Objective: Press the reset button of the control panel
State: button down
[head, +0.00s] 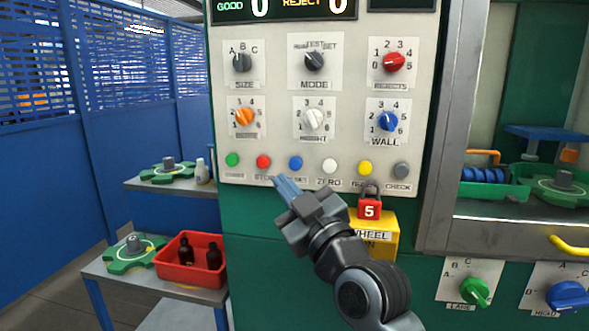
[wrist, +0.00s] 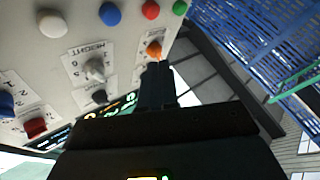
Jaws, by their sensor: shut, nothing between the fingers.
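The control panel (head: 275,80) is a pale upright board with a row of round buttons along its bottom. The blue button (head: 295,163) sits between a red button (head: 263,161) and a white one (head: 329,166); its label is partly covered, with only "SET" readable. It also shows at the top of the wrist view (wrist: 110,14). My gripper (head: 282,182) is shut and empty. In the head view its tips are just below and left of the blue button, over the label strip. In the wrist view its fingers (wrist: 158,72) appear apart from the button.
Green (head: 232,160), yellow (head: 365,168) and grey (head: 401,170) buttons share the row. Several knobs sit above. A red padlock (head: 370,207) hangs by a yellow box (head: 381,236) right of my gripper. A red bin (head: 190,257) with dark bottles stands on a left shelf.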

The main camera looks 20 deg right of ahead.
aim_at(295, 164)
jog(key=shift+w+d+b, duration=0.6)
jog(key=shift+w+d, duration=0.1)
jog(key=shift+w, duration=0.25)
jog(key=shift+w+d+b, duration=0.6)
jog(key=shift+w+d, duration=0.15)
jog(key=shift+w, duration=0.2)
jog(key=shift+w+d+b, duration=0.6)
jog(key=shift+w+d, duration=0.1)
jog(key=shift+w, duration=0.25)
jog(key=shift+w+d+b, duration=0.25)
jog(key=shift+w+b, duration=0.1)
jog(key=shift+b, duration=0.05)
jog(key=shift+w+d+b, duration=0.25)
jog(key=shift+w+b, duration=0.1)
jog(key=shift+b, duration=0.05)
dwell(0.6)
jog(key=shift+s, duration=0.1)
dwell(0.3)
jog(key=shift+s+a, duration=0.45)
jog(key=shift+s, duration=0.15)
jog(key=shift+s+a+p, duration=0.1)
jog(key=shift+p, duration=0.25)
